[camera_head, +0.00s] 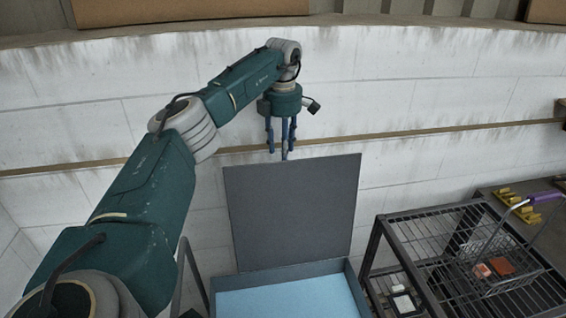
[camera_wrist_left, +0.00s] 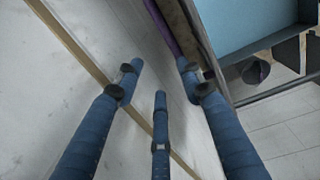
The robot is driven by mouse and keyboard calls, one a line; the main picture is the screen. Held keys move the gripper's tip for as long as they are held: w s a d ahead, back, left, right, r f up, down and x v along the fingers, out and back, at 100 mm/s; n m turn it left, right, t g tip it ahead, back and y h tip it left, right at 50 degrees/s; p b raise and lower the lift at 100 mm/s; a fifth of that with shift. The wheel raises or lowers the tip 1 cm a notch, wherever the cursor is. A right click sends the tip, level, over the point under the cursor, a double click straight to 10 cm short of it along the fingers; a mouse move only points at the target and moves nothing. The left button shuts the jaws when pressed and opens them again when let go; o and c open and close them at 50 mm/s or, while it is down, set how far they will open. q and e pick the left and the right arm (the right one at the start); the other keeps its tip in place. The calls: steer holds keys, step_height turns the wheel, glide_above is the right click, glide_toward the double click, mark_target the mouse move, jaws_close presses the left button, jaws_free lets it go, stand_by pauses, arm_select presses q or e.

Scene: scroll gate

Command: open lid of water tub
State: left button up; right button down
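The water tub (camera_head: 355,290) stands at the bottom centre of the head view, with light blue water (camera_head: 285,302) inside. Its dark grey lid (camera_head: 295,210) stands up nearly vertical at the back of the tub, so the tub is open. My left gripper (camera_head: 282,148) points down at the lid's top edge. Its blue fingers are spread apart in the left wrist view (camera_wrist_left: 160,78), with nothing clearly held between them. I cannot tell whether a finger touches the lid. The tub corner and water (camera_wrist_left: 235,25) also show at the upper right there. My right gripper is out of view.
A white panelled wall (camera_head: 400,100) with a wooden strip runs behind the tub. A dark metal rack (camera_head: 400,245) stands close on the right, with a wire basket (camera_head: 495,265) holding red items. Yellow items (camera_head: 510,197) lie on a surface at the far right.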

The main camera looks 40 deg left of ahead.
arm_select(q)
step_height(320, 180, up, 8)
steer(key=s+d, duration=0.1)
steer(key=s, duration=0.1)
steer(key=shift+s+d, duration=0.15)
steer(key=shift+d, duration=0.2)
steer(key=shift+f, duration=0.1)
